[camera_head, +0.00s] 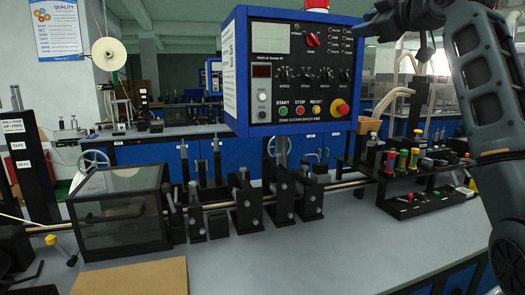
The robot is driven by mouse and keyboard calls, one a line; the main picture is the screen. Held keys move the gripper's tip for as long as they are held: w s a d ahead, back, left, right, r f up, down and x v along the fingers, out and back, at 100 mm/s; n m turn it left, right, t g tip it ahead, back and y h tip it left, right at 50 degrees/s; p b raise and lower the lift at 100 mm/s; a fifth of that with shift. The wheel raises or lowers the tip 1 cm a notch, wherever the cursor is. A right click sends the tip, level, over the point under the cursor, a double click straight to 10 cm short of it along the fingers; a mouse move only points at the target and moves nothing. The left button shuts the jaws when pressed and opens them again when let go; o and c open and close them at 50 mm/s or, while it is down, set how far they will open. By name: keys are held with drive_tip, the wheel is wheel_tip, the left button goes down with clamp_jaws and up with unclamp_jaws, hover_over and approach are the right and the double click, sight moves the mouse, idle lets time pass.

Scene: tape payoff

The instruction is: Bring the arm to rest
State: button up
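My arm (488,80) rises along the right side of the picture, in front of the workbench. Its upper dark part reaches left along the top edge, beside the control box. I cannot make out my gripper or its fingertips in this view. No object is seen held by the arm.
The grey bench (330,245) carries a clear-sided dark box (120,215), several black blocks on a rod (250,200), and a black rack (425,180) of coloured-top tools close to my arm. A brown board (135,277) lies at the front left. The front middle is clear.

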drive_tip(key=s+f+m+h, duration=0.1)
drive_tip(key=s+f+m, duration=0.15)
drive_tip(key=f, duration=1.25)
drive_tip(key=s+f+m+h, duration=0.1)
drive_tip(key=s+f+m, duration=0.15)
drive_tip(key=f, duration=1.25)
drive_tip(key=s+a+f+m+h, duration=0.1)
drive_tip(key=s+f+m, duration=0.1)
drive_tip(key=s+f, duration=0.7)
drive_tip(key=s+a+f+m+h, duration=0.1)
drive_tip(key=s+f+m, duration=0.1)
drive_tip(key=s+f, duration=0.7)
drive_tip(key=s+f+m+h, duration=0.1)
drive_tip(key=s+f, duration=0.3)
drive_tip(key=s, duration=0.3)
drive_tip(key=s+f+m+g, duration=0.1)
drive_tip(key=s+f, duration=0.2)
drive_tip(key=s, duration=0.5)
drive_tip(key=s+f+m+h, duration=0.1)
drive_tip(key=s+f, duration=0.3)
drive_tip(key=s, duration=0.3)
drive_tip(key=s+r, duration=0.4)
drive_tip(key=s, duration=0.6)
drive_tip(key=s+r+g, duration=0.1)
drive_tip(key=s+r, duration=0.2)
drive_tip(key=s, duration=0.8)
drive_tip(key=shift+s+r+m, duration=0.25)
drive_tip(key=shift+r+m, duration=0.1)
drive_tip(key=shift+m, duration=0.05)
